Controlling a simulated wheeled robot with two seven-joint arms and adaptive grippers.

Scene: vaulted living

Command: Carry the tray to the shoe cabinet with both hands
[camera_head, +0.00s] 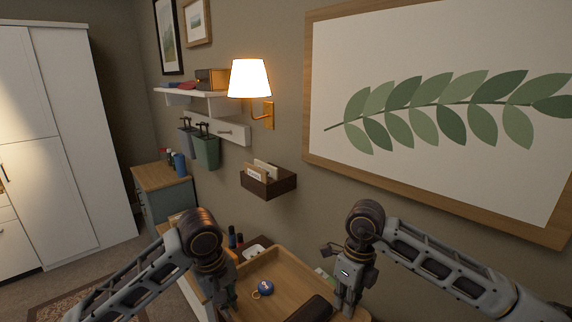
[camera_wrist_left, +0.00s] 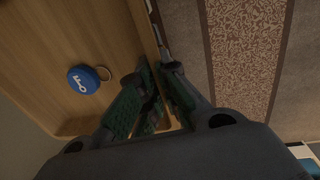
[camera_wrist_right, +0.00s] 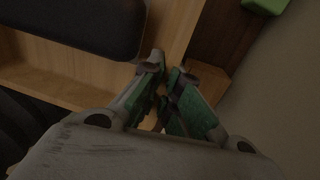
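The wooden tray (camera_head: 291,264) is in front of me at the bottom of the head view. It holds a blue round tag with a ring (camera_head: 264,288) and a dark case (camera_head: 312,309). My left gripper (camera_wrist_left: 160,78) has its fingers on either side of the tray's wall (camera_wrist_left: 139,14), closed on it. My right gripper (camera_wrist_right: 166,72) is closed on the opposite wall (camera_wrist_right: 183,25) in the same way. Whether the tray touches the surface under it is hidden. A teal cabinet with a wooden top (camera_head: 164,178) stands further back; I cannot tell if it is the shoe cabinet.
Small bottles (camera_head: 236,239) and a white dish (camera_head: 254,251) stand just behind the tray. A wall box (camera_head: 268,184), lamp (camera_head: 250,80) and shelf (camera_head: 207,104) are above. A tall white wardrobe (camera_head: 60,150) is at left. Open floor with a rug (camera_head: 75,300) lies at lower left.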

